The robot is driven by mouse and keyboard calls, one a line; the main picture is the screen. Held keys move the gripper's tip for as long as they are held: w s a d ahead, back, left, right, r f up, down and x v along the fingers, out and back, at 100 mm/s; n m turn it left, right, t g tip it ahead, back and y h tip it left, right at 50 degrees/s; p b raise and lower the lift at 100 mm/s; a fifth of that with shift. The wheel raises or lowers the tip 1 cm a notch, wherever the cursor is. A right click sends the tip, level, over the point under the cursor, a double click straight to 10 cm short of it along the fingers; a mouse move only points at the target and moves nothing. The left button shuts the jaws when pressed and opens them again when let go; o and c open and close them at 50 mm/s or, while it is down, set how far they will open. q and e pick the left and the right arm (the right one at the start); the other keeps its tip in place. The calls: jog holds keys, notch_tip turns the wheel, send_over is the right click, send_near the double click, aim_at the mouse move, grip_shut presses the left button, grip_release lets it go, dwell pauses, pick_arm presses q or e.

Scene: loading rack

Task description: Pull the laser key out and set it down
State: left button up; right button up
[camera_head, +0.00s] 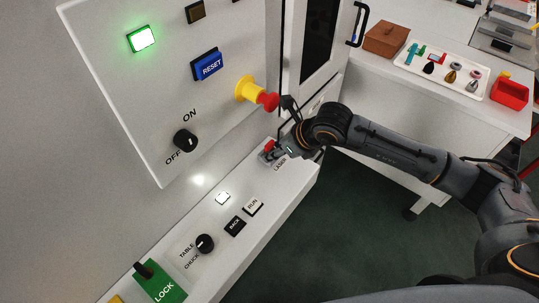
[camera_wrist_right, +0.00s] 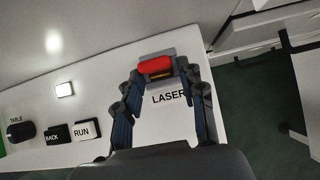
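The laser key has a red head (camera_wrist_right: 155,66) and sits at a grey holder on the white ledge, above the LASER label (camera_wrist_right: 169,97). In the head view, a small red part of the key (camera_head: 270,145) shows at the tip of my right gripper (camera_head: 275,152). In the right wrist view, the two fingers of my right gripper (camera_wrist_right: 160,76) are spread, one on each side of the key. A gap shows between the red head and the right finger; contact on the left is unclear. My left gripper is not in view.
A red emergency button on a yellow collar (camera_head: 256,94) sticks out close to my right wrist. The ledge (camera_head: 238,246) has RUN and BACK buttons and a black knob (camera_head: 204,243). A white table (camera_head: 375,75) with a tray stands at the right.

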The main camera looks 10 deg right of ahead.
grip_shut()
dwell(0.4)
jog(key=shift+r, duration=0.15)
jog(key=shift+r+p, duration=1.2)
jog(key=shift+r, duration=1.7)
